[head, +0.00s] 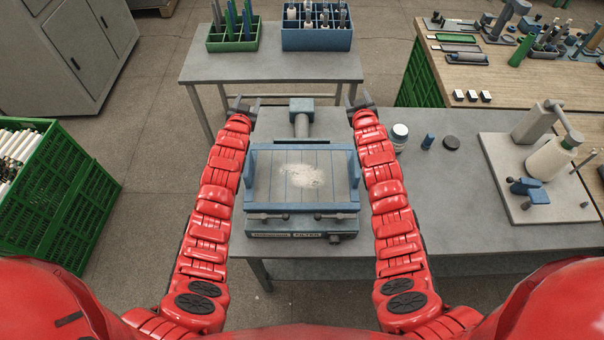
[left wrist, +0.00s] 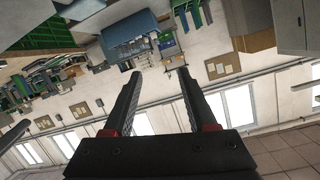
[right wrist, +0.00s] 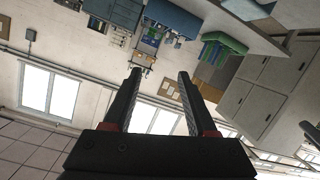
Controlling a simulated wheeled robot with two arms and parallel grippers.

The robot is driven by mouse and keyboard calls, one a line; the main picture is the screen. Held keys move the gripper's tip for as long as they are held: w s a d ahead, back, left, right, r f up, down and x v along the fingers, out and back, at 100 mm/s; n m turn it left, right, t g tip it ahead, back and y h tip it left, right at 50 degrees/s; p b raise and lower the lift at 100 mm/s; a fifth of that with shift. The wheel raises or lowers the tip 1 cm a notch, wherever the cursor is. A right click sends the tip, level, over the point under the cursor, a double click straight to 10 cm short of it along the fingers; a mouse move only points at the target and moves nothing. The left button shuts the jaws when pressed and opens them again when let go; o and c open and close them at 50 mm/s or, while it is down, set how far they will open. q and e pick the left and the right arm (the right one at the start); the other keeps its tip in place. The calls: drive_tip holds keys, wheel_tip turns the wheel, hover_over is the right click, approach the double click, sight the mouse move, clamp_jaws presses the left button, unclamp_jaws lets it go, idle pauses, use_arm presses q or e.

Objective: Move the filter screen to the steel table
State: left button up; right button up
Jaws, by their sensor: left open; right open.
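The filter screen (head: 265,192) is a flat grey-blue panel with pale lint on its middle. It lies in a blue housing (head: 255,226) with a FILTER label on its front, two dark latches or handles along the front edge and a motor-like part behind. My left gripper (head: 243,103) is empty beyond the housing's back left corner, and its open fingers show in the left wrist view (left wrist: 158,76). My right gripper (head: 360,100) is empty beyond the back right corner, open in the right wrist view (right wrist: 161,75). A grey metal-looking table (head: 270,68) stands behind.
Right of the housing are a white jar (head: 399,138), a blue bottle, a black puck and a cone winder (head: 545,160). A green bin stands left.

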use_arm(q)
drive_tip(key=s+r+n+g, duration=0.2)
drive_tip(key=s+n+g, duration=0.1)
drive_tip(key=s+g, duration=1.1)
drive_tip(key=shift+s+a+r+n+g+y, duration=0.25)
drive_tip(key=shift+s+r+n+g+y, duration=0.05)
drive_tip(key=shift+s+g+y, duration=0.1)
use_arm(e)
drive_tip(key=s+r+m+g, duration=0.3)
drive_tip(key=s+m+g, duration=0.1)
drive_tip(key=s+g, duration=1.1)
drive_tip(key=shift+s+d+h, duration=0.15)
drive_tip(key=shift+s+h, duration=0.15)
use_arm(q)
drive_tip(key=shift+f, duration=0.1)
use_arm(e)
drive_tip(key=shift+f, duration=0.15)
